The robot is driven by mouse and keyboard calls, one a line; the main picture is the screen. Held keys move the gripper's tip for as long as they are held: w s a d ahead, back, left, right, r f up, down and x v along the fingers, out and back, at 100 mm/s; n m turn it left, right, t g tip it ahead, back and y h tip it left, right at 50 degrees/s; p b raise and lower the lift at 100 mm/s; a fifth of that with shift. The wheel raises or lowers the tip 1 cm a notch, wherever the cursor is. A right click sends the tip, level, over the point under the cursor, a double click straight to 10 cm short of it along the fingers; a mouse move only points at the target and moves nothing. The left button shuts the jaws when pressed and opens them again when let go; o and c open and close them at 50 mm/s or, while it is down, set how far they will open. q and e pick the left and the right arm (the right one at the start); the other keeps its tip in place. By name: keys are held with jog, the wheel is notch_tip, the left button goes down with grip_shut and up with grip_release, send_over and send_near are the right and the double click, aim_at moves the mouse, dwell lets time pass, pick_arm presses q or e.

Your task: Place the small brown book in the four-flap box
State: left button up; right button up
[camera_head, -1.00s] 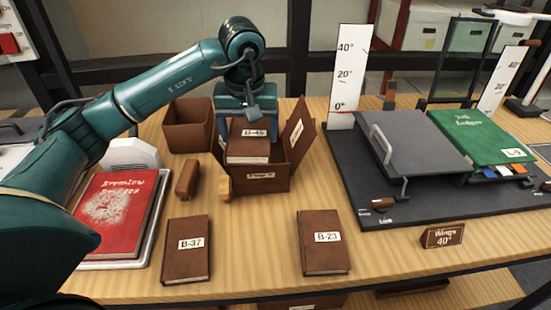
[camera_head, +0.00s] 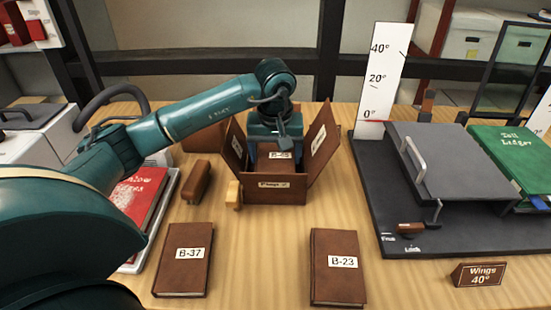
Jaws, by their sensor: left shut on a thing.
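The four-flap box (camera_head: 262,195) is brown and stands open at the back middle of the table, with side flaps raised at left and right. A small brown book (camera_head: 283,168) labelled B-45 is inside the box, low between its walls. My left gripper (camera_head: 276,150) reaches down into the box from above and is shut on this book; its fingertips are partly hidden. Two more small brown books lie flat in front, B-37 (camera_head: 184,272) at left and B-23 (camera_head: 338,280) at right. My right gripper is out of view.
A brown block (camera_head: 196,182) and a small tan wooden piece (camera_head: 233,194) stand left of the box. A red book (camera_head: 140,196) lies on a tray at left, partly behind my arm. A dark grey stand (camera_head: 450,230) with angle scales and a green ledger (camera_head: 515,155) fills the right.

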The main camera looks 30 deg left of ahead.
pick_arm(q)
jog(key=shift+f, duration=0.8)
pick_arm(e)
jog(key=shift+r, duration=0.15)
pick_arm(q)
jog(key=shift+f, duration=0.3)
jog(key=shift+f+b, duration=0.2)
jog(key=shift+b, duration=0.25)
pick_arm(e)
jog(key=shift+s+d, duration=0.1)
pick_arm(q)
jog(key=shift+f, duration=0.15)
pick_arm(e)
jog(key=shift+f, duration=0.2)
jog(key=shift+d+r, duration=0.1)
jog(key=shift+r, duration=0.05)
pick_arm(q)
jog(key=o, duration=0.8)
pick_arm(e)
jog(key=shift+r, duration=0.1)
